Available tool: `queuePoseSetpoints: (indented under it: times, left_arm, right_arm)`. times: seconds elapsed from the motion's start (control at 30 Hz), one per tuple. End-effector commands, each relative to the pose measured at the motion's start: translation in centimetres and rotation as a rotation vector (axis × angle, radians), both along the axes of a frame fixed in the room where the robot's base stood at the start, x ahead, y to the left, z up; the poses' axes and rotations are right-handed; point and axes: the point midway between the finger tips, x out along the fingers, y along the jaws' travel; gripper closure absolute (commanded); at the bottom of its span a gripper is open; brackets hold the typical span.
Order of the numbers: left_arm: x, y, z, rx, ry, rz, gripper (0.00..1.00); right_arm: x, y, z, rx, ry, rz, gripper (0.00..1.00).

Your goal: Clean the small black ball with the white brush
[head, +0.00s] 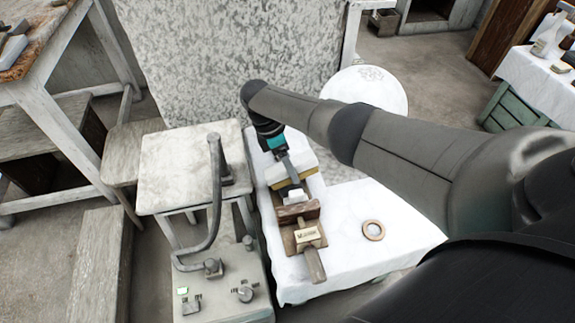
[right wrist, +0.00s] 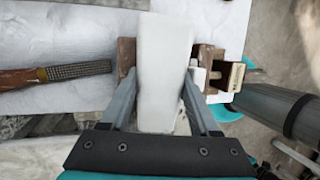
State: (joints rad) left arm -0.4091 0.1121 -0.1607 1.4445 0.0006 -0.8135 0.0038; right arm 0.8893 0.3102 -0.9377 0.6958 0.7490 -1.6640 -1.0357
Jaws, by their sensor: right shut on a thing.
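My right gripper (head: 289,172) is shut on the white brush (head: 305,160), a pale block with a yellowish lower edge, held over the wooden vise (head: 306,236) on the white-covered table. In the right wrist view the brush (right wrist: 165,60) lies between the two fingers (right wrist: 162,90) and covers the middle of the vise (right wrist: 126,55). I cannot make out the small black ball in either view; the brush and gripper hide part of the vise. My left gripper is not in view.
A ring (head: 373,230) lies on the white cloth right of the vise. A rasp with a brown handle (right wrist: 20,79) lies left of the vise in the wrist view. A grey stand with a bent pipe (head: 213,190) stands close on the left. A round white disc (head: 372,88) is behind.

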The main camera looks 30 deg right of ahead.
Motion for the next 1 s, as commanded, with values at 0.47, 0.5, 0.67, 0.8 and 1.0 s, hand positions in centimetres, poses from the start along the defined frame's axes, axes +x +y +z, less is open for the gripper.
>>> queuePoseSetpoints:
  times: [0.47,0.5,0.67,0.8,1.0]
  left_arm:
    - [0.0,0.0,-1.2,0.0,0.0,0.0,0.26]
    - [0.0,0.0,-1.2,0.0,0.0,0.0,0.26]
    - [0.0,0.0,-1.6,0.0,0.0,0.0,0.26]
    - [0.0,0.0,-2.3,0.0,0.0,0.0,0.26]
    - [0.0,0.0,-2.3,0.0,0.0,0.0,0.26]
  right_arm:
    - [0.5,2.2,-0.6,0.001,0.0,0.001,1.0]
    - [0.5,2.2,-0.6,0.001,0.0,0.001,1.0]
    - [0.7,2.9,-0.8,0.001,-0.001,0.001,1.0]
    - [0.9,3.8,-1.2,0.002,0.0,0.0,1.0]
    - [0.9,4.1,-1.1,0.001,0.001,-0.001,1.0]
